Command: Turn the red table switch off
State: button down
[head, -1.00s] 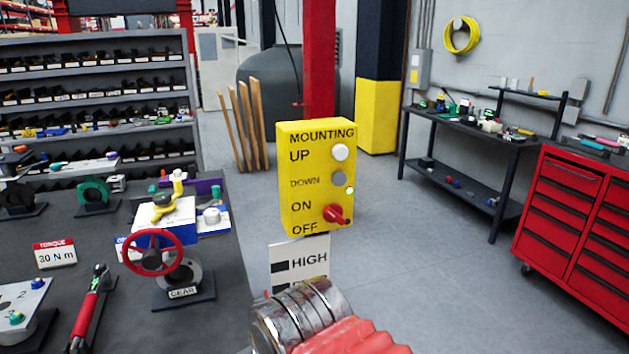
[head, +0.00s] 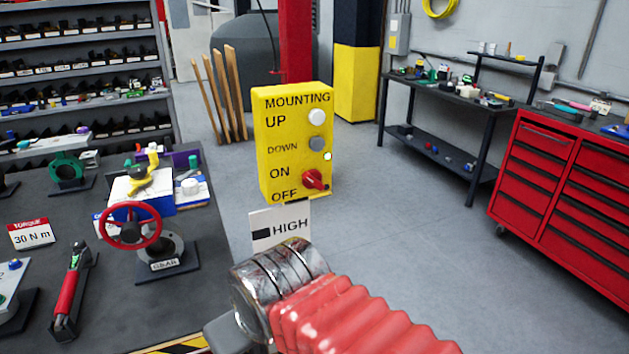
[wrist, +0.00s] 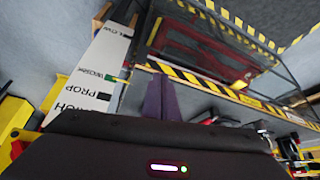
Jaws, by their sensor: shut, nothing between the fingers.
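The yellow control box (head: 293,140) hangs near the middle of the head view, marked MOUNTING, UP, DOWN, ON and OFF. Its red switch (head: 313,180) is a small knob at the lower right, between the ON and OFF words, with its handle slanting down to the right. My arm covers the lower middle of the head view; the fingers are not clear there.
A white HIGH sign (head: 280,227) stands below the box; the wrist view shows its lettered strip (wrist: 95,75). A dark bench (head: 90,235) with a red handwheel (head: 131,226) is at left. A red tool cabinet (head: 560,180) stands right. Floor between is clear.

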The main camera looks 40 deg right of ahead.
aim_at(312, 179)
jog(key=z, duration=0.45)
jog(key=k, duration=1.35)
jog(key=u, duration=0.4)
jog(key=i, duration=1)
jog(key=u, duration=0.05)
